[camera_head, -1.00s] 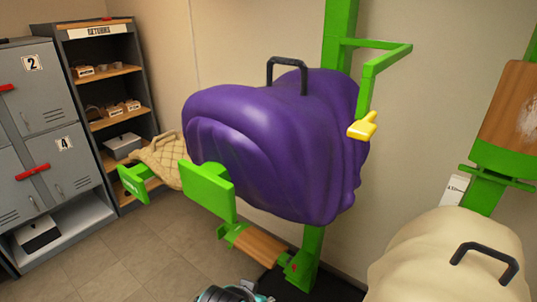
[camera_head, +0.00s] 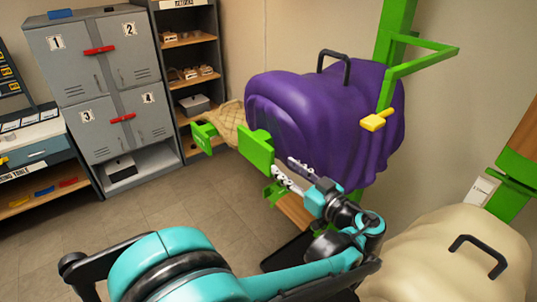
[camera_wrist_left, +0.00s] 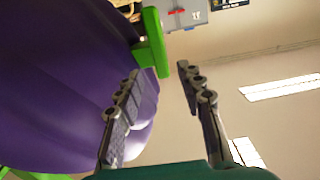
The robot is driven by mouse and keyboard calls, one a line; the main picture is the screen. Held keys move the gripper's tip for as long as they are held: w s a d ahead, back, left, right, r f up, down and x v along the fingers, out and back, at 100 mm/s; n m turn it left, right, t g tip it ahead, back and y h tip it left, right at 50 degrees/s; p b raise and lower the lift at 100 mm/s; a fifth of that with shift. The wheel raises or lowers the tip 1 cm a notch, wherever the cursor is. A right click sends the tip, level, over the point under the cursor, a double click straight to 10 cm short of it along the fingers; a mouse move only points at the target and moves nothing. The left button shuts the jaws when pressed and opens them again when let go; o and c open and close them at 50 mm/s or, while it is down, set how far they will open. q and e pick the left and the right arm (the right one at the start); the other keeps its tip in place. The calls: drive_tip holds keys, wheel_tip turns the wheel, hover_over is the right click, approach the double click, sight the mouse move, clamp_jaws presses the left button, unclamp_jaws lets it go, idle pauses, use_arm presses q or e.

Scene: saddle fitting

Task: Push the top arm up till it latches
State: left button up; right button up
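A green bent arm (camera_head: 424,68) juts from the upper part of the green post (camera_head: 396,20), with a yellow tip (camera_head: 378,121) at its lower end. A large purple draped form (camera_head: 310,110) with a black handle hangs beside it. A green plate (camera_head: 257,150) stands at the form's lower left. My left gripper (camera_head: 285,172) is below the purple form, close to this plate, well below and left of the yellow tip. In the left wrist view its fingers are apart and empty, with the green plate (camera_wrist_left: 151,45) beyond them. My right gripper is out of view.
A cream form (camera_head: 450,255) with a black handle stands at the lower right. Grey lockers (camera_head: 105,75) and an open shelf unit (camera_head: 190,55) stand along the back. A wooden piece (camera_head: 295,208) lies below the purple form. The floor (camera_head: 165,215) at left is clear.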

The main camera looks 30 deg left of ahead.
sight(273, 157)
use_arm(q)
drive_tip(key=shift+a+r, duration=0.15)
drive_tip(key=shift+a, duration=0.1)
drive_tip(key=x, duration=0.7)
drive_tip(key=shift+w+a+b, duration=0.15)
drive_tip(key=shift+b, duration=0.15)
clamp_jaws()
